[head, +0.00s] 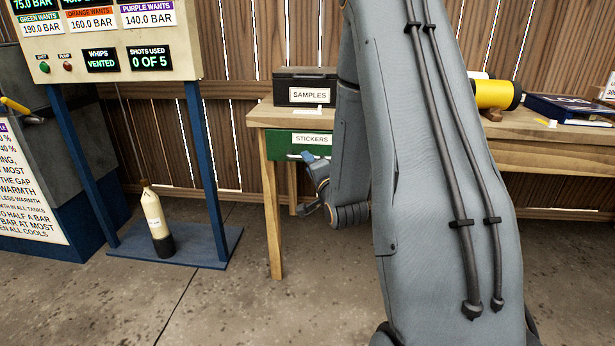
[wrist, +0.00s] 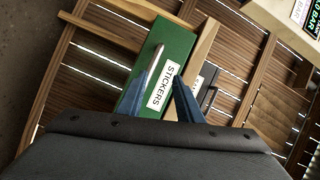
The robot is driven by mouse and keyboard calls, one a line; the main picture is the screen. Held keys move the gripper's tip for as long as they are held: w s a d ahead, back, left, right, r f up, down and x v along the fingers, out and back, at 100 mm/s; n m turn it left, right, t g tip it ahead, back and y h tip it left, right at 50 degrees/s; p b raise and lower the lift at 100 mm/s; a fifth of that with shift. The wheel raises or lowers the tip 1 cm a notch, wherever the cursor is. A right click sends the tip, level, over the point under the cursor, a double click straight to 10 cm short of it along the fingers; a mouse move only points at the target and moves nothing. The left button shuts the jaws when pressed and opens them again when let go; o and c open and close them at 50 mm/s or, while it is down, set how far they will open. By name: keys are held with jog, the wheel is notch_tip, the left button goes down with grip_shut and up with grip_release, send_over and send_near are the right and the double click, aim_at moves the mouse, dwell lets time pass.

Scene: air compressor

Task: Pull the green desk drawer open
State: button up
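The green desk drawer (head: 279,147) is under the left end of the wooden desk, with a white STICKERS label on its front. It looks closed in the head view. In the wrist view the drawer front (wrist: 178,42) lies tilted ahead, with a pale bar handle (wrist: 158,52) beside the label. My gripper (head: 312,164) is just in front of the drawer. In the wrist view its blue fingers (wrist: 165,73) are spread apart, with the label between them. One finger overlaps part of the handle. I cannot tell whether it touches. Nothing shows gripped.
The wooden desk (head: 545,155) holds a black SAMPLES box (head: 290,87), a yellow cylinder (head: 497,94) and a dark blue box (head: 565,107). A sign stand with a bottle (head: 154,215) on its base is to the left. Floor between stand and desk is clear.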

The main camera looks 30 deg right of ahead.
jog(key=shift+w+d+f+m+t+h+b, duration=0.15)
jog(key=shift+w+d+f+m+t+b, duration=0.25)
jog(key=shift+w+d+b, duration=0.55)
jog(key=shift+w+d+f+m+t+h+b, duration=0.1)
jog(key=shift+w+d+f+m+t+b, duration=0.35)
jog(key=shift+w+b, duration=0.9)
jog(key=shift+w+d+f+m+t+h+b, duration=0.3)
jog(key=shift+w+d+m+b, duration=0.35)
jog(key=shift+w, duration=1.05)
jog(key=shift+d+r, duration=0.1)
grip_shut()
